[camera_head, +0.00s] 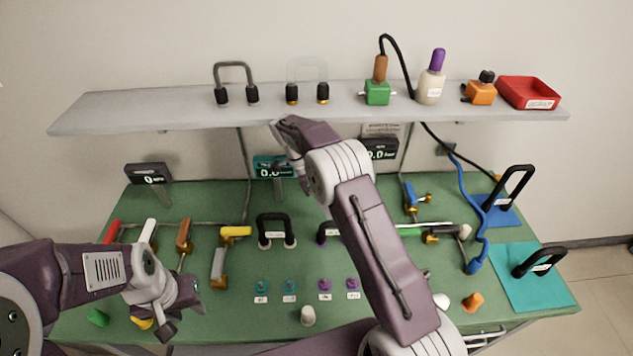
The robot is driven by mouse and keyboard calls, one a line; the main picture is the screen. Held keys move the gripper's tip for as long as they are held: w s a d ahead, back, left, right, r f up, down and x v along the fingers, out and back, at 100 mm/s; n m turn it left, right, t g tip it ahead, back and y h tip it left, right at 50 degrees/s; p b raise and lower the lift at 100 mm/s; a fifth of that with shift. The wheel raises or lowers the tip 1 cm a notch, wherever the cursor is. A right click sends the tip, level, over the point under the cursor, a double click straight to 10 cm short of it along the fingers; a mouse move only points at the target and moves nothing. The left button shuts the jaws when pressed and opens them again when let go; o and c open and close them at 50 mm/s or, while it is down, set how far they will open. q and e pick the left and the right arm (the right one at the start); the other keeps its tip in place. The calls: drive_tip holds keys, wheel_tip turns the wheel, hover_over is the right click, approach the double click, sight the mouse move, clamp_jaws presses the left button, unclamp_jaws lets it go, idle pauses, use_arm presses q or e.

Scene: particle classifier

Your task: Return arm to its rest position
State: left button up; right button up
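My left arm enters from the left, low over the front left of the green bench (215,325). Its gripper (182,318) points right and down, with its two dark fingertips apart and nothing seen between them. My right arm rises from the bottom and reaches up and left across the middle of the bench. Its gripper end (287,150) is near the shelf's front edge, in front of the teal display. The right fingers are small and partly hidden by the wrist, so their opening is unclear.
The shelf (150,112) holds black-handled items, a green block (377,92), a bottle (431,85), an orange part (481,92) and a red tray (528,92). Valves, handles and small knobs crowd the bench. A teal mat (515,290) lies at right.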

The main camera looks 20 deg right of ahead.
drive_tip(key=s+d+r+n+t+y, duration=0.1)
drive_tip(key=s+d+r, duration=0.1)
drive_tip(key=s+r, duration=0.6)
drive_tip(key=s+a+f+n+t+y, duration=0.1)
drive_tip(key=s+a+f+n, duration=0.1)
drive_tip(key=s+n, duration=0.3)
drive_tip(key=s+a+f+n+t+y, duration=0.2)
drive_tip(key=s+f+n, duration=0.3)
drive_tip(key=n, duration=0.9)
drive_tip(key=shift+s+f, duration=0.2)
drive_tip(key=shift+s, duration=0.6)
